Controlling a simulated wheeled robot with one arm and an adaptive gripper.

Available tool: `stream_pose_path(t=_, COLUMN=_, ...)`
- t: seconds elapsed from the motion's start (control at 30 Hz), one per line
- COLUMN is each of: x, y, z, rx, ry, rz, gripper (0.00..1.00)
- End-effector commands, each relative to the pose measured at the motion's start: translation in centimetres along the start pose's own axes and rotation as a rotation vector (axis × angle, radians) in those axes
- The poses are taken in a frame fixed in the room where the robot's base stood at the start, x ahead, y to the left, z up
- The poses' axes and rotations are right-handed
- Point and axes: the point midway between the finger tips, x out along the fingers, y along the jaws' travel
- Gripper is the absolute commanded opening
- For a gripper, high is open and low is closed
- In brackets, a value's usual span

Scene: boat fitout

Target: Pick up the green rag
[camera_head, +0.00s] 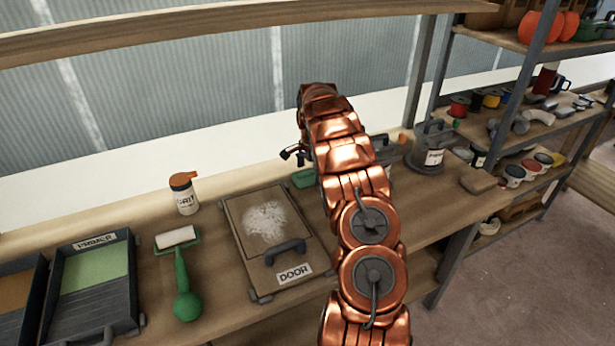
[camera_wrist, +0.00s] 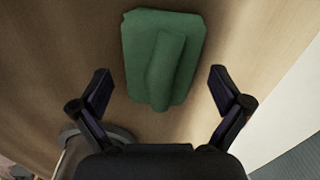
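The green rag (camera_wrist: 183,50) lies folded on the wooden bench, with a raised fold along its middle. In the wrist view it sits ahead of and between the fingers. In the head view only a green edge (camera_head: 303,178) shows left of my arm, which hides most of it. My gripper (camera_wrist: 168,90) is open, with its two dark fingers spread wide and nothing between them. In the head view a dark finger (camera_head: 292,153) shows left of my wrist. I cannot tell the exact height of the fingers above the rag.
A board marked DOOR (camera_head: 240,218) lies left of my arm. A grit bottle (camera_head: 184,193), a green-handled roller (camera_head: 181,272) and a primer tray (camera_head: 95,280) are farther left. A grey lidded can (camera_head: 430,150) stands right. Loaded shelves (camera_head: 540,130) stand beyond.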

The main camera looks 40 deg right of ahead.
Motion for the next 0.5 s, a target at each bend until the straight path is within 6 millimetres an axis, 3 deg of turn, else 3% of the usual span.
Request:
stream_pose_path(t=0.07, x=0.00, y=0.00, z=0.01, rx=0.000, ry=0.000, rz=0.000, gripper=0.92)
stream_pose_path(t=0.5, x=-0.02, y=0.01, z=0.00, rx=0.000, ry=0.000, rz=0.000, gripper=0.46)
